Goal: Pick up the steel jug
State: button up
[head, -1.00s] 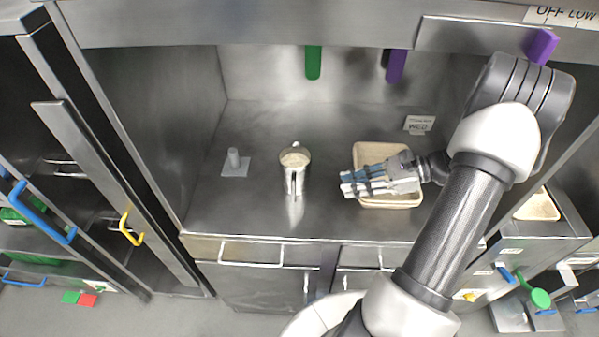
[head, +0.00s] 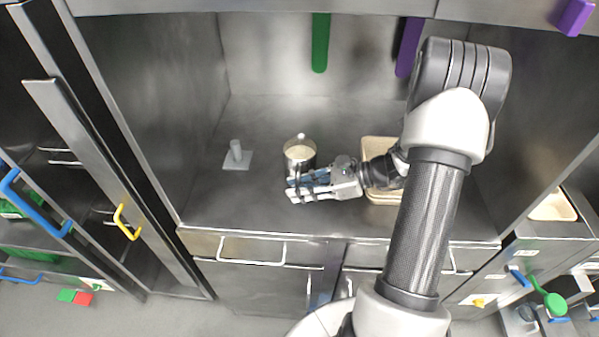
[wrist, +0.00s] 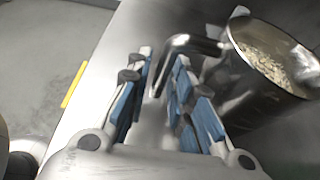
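The steel jug (head: 300,158) stands upright on the steel counter, holding pale rice. It shows at the upper right of the wrist view (wrist: 262,75), partly cut off by the frame edge. Its bent handle (wrist: 192,42) reaches toward the gap between my fingers. My gripper (head: 296,189) is at the near side of the jug in the head view and hides its lower part. In the wrist view my gripper (wrist: 162,85) is open, with blue pads apart on both sides of the handle. I cannot tell whether any finger touches it.
A light tray (head: 380,150) lies right of the jug, partly hidden by my wrist. A small grey stand with a peg (head: 236,157) is to the left. Green (head: 320,45) and purple (head: 408,48) handles hang at the back. The counter's left front is clear.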

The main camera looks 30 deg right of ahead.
jog(key=shift+w+a+f, duration=0.15)
jog(key=shift+w+a, duration=0.05)
jog(key=shift+a, duration=0.1)
grip_shut()
dwell(0.6)
